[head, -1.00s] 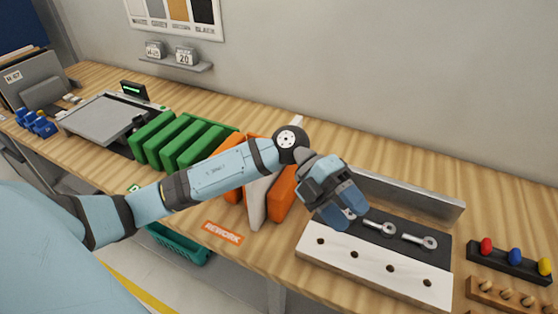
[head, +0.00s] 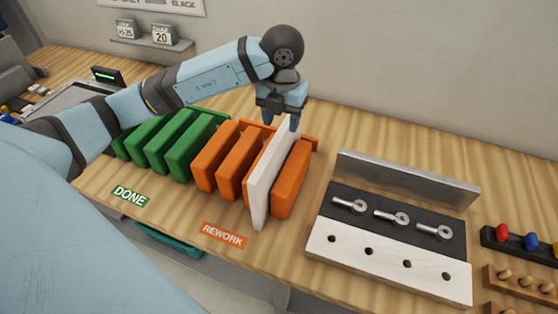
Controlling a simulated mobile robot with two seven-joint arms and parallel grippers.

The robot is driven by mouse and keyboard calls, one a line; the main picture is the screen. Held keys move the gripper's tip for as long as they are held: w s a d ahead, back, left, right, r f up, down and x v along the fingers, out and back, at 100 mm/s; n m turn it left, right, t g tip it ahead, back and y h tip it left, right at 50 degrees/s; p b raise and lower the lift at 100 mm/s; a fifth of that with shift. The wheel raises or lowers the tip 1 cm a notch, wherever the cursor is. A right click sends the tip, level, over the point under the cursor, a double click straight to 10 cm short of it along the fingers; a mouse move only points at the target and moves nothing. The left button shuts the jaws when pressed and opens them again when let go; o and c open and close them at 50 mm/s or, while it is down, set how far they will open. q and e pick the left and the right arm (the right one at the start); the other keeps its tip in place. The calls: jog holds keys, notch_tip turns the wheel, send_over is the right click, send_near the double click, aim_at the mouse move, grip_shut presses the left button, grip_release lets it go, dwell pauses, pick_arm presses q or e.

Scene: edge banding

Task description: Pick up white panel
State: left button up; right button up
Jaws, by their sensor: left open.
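The white panel (head: 264,182) stands upright on edge between orange dividers of the rework rack (head: 291,180). My left gripper (head: 281,118) is open, pointing down at the far upper end of the white panel. Its fingers are at or just above the panel's top edge; I cannot tell whether they touch it. My right gripper is not in view.
Green rack dividers (head: 170,140) stand to the left, behind a DONE label (head: 131,196). A REWORK label (head: 224,235) lies in front of the orange rack. A drilled white board with a metal fence (head: 405,184) and several metal bolts is at the right.

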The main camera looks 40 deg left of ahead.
aim_at(279, 135)
pick_arm(q)
notch_tip(279, 135, down, 3)
jog(key=shift+a+f, duration=0.1)
jog(key=shift+f, duration=0.1)
jog(key=f, duration=0.1)
jog(key=f+p, duration=0.1)
jog(key=f, duration=0.1)
jog(key=a+f, duration=0.1)
jog(key=shift+w+f+p, duration=0.15)
jog(key=shift+f+p, duration=0.25)
jog(key=shift+f, duration=0.35)
jog(key=shift+d, duration=0.1)
jog(key=shift+c, duration=0.7)
grip_shut()
jog(key=shift+r, duration=0.15)
